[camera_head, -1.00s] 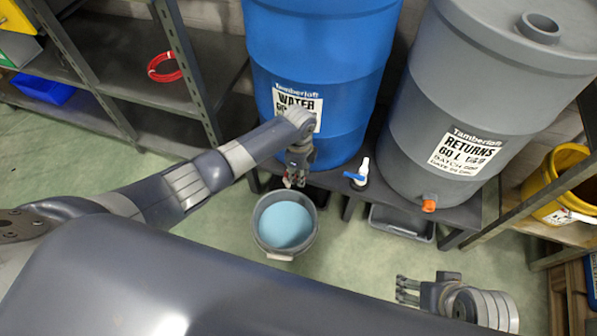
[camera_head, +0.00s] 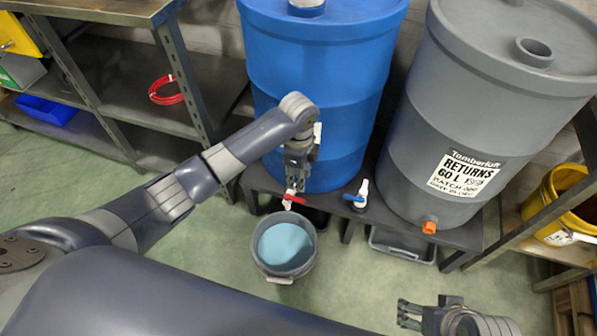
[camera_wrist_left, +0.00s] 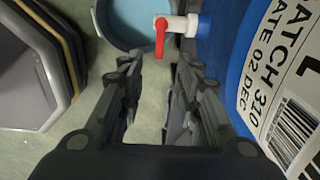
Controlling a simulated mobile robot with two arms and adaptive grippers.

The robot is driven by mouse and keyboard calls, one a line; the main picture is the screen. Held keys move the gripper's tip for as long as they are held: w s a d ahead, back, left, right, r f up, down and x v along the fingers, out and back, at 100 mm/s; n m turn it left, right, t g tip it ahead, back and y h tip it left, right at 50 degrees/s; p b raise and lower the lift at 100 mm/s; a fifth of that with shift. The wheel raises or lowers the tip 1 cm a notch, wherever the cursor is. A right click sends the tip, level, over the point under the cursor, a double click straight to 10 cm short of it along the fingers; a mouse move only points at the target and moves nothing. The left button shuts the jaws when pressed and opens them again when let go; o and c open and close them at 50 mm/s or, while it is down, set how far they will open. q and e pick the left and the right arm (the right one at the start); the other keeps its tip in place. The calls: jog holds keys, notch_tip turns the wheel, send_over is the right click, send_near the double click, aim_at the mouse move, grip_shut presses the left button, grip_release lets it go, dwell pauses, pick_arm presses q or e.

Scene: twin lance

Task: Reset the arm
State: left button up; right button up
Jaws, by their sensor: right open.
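My left gripper (camera_head: 297,163) comes in from the left and hangs in front of the blue drum (camera_head: 330,75), just above a white tap with a red handle (camera_head: 293,198). In the left wrist view its fingers (camera_wrist_left: 150,92) are apart with nothing between them. The red handle (camera_wrist_left: 160,38) shows beyond the fingertips, apart from them. My right gripper (camera_head: 408,314) is open and empty at the lower right, over the floor.
A grey bucket (camera_head: 270,268) with light blue liquid (camera_head: 285,245) stands below the red-handled tap. A blue-handled tap (camera_head: 357,197) is on the bench, left of the grey drum (camera_head: 455,120). Shelving (camera_head: 140,90) stands at left; a yellow bucket (camera_head: 560,205) is at right.

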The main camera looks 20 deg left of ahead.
pick_arm(q)
jog(key=shift+r, duration=0.75)
